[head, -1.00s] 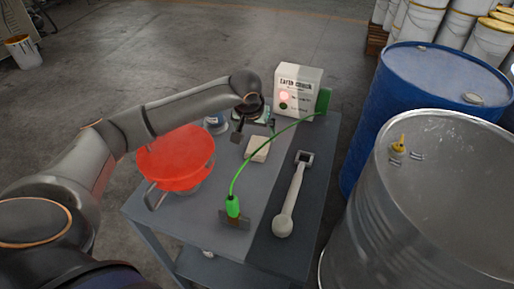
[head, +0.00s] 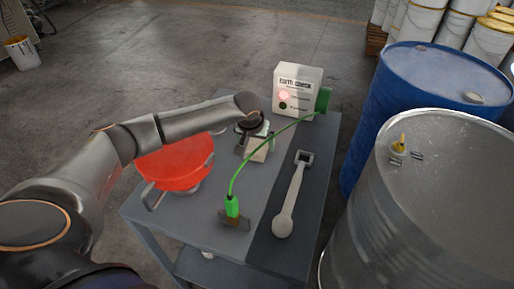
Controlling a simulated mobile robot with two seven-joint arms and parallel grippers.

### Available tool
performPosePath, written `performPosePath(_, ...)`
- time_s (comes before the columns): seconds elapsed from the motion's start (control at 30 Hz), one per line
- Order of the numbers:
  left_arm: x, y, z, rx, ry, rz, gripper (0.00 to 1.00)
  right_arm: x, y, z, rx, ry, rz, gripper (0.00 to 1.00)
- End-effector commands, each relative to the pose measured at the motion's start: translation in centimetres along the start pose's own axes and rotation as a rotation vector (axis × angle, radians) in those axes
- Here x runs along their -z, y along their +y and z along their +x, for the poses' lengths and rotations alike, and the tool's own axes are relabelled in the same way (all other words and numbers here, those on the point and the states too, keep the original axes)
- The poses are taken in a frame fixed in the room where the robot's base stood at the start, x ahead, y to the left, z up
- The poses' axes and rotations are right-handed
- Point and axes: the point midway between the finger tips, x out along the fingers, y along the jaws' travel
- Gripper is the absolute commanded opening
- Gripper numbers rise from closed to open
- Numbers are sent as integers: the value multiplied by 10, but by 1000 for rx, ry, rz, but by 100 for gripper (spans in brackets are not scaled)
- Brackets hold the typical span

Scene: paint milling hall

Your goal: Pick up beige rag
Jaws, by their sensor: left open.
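The beige rag (head: 259,153) is a small pale folded block on the grey cart top, right of the red bowl. My left gripper (head: 254,148) points down over the rag, with its fingers close around it. It is open, and the picture is too small to tell whether the fingers touch the rag. The gripper hides the rag's far part. My right gripper is not in view.
A red bowl (head: 176,165) stands left on the cart (head: 190,222). A green clamp (head: 232,207) with a cable runs to the white box (head: 297,88). A pale scoop (head: 290,202) lies right. Blue (head: 440,85) and grey (head: 455,190) drums stand beside the cart.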

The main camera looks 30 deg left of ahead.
Motion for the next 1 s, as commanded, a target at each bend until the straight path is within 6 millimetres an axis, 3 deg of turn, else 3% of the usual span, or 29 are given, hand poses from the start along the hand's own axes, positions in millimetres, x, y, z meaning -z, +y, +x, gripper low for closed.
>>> performPosePath(0.9,-2,0,5,1,-1,-1,100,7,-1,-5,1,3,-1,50)
performPosePath(1.0,-2,0,5,0,-1,-1,90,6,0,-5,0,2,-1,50)
